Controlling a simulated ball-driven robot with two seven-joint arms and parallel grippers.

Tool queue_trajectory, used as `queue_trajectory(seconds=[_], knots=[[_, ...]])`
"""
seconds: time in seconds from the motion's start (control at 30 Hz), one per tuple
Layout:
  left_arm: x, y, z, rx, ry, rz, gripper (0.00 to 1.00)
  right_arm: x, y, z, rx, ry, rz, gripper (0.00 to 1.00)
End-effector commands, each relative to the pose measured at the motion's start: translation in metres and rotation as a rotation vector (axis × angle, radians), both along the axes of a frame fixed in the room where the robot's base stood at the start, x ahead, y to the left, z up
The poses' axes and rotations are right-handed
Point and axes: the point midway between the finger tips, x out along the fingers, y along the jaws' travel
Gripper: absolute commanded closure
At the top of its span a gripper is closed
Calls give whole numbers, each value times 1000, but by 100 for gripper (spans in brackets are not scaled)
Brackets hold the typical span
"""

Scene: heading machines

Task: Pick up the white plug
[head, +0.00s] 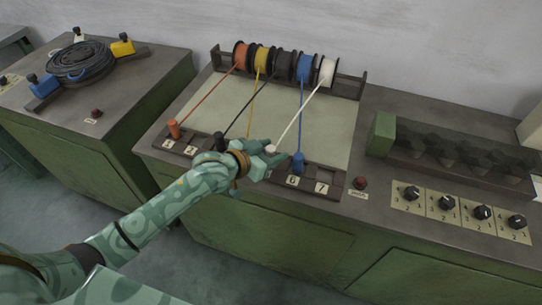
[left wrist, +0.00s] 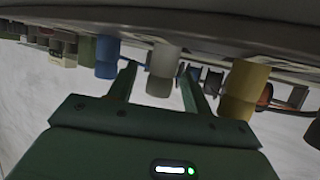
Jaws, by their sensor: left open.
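The white plug (head: 271,149) stands in the numbered socket strip, and its white cord runs up to the white spool (head: 328,72). My left gripper (head: 268,158) is right at it and partly hides it in the head view. In the left wrist view the white plug (left wrist: 161,72) shows between the two open fingers (left wrist: 158,85), with no clear grip on it. The blue plug (left wrist: 107,57) is on one side and the yellow plug (left wrist: 243,90) on the other. My right gripper is not in view.
The blue plug (head: 298,163) stands close right of my gripper. The orange plug (head: 174,129) and black plug (head: 219,141) stand to the left. Taut cords run to the spool rack. A red button (head: 360,182) and several knobs are further right.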

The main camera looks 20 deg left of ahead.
Motion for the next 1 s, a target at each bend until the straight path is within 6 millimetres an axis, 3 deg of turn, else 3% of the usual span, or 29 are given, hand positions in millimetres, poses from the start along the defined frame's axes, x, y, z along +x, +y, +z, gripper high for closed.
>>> queue_trajectory(seconds=[0.07,0.23,0.27,0.67,0.83,1.0], knots=[[0,0,1,0,0,0,50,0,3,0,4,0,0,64],[0,0,1,0,0,0,95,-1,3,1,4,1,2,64],[0,0,1,0,0,0,99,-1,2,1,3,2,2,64],[0,0,9,0,-2,0,99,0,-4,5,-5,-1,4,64],[0,0,36,-1,-5,-1,99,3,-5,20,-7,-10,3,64],[-30,9,76,-1,-4,-2,99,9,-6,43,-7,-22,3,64]])
